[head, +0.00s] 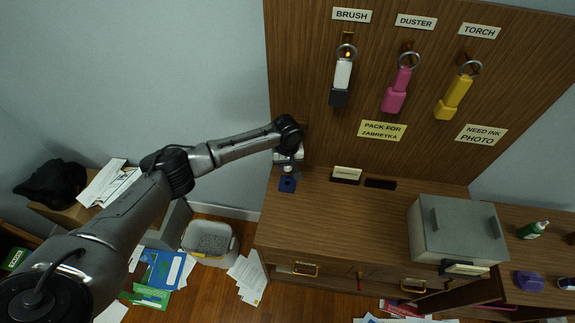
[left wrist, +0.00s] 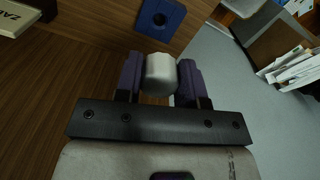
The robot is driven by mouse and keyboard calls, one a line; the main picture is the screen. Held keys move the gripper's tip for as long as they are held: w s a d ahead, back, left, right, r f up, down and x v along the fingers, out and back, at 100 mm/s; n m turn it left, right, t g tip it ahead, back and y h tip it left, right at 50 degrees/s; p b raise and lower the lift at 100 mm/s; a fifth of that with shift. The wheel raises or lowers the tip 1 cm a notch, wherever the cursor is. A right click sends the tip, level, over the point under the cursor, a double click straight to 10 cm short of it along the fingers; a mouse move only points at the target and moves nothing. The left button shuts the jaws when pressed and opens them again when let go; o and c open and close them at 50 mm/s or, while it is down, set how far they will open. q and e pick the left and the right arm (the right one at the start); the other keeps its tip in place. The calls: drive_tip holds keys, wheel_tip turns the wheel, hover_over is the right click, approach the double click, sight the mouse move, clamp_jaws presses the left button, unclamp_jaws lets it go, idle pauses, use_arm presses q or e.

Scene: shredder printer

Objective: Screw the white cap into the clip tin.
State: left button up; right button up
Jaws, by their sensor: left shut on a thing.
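The white cap (left wrist: 160,74) is a short pale cylinder between the purple fingers of my left gripper (left wrist: 160,80) in the left wrist view. The gripper is shut on it. In the head view my left gripper (head: 288,170) points down over the left end of the wooden counter. A blue square piece with a dark round opening, which looks like the clip tin (head: 287,185), lies on the counter just in front of it. It also shows in the left wrist view (left wrist: 172,12), beyond the cap and apart from it. My right gripper is not in view.
A brown back panel (head: 300,60) holds a brush (head: 342,75), a pink duster (head: 397,90) and a yellow torch (head: 455,97) on hooks. A grey metal box (head: 455,235) stands at the right. The counter's middle (head: 350,220) is clear. A bin (head: 209,240) and papers are on the floor.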

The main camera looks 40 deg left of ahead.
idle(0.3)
use_arm(q)
drive_tip(key=shift+r+p, duration=0.2)
drive_tip(key=shift+p, duration=0.45)
drive_tip(key=shift+f, duration=0.25)
drive_tip(key=shift+f+b, duration=1.15)
drive_tip(key=shift+f, duration=1.6)
drive_tip(key=shift+f, duration=0.1)
drive_tip(key=shift+p, duration=0.45)
drive_tip(key=shift+p, duration=0.45)
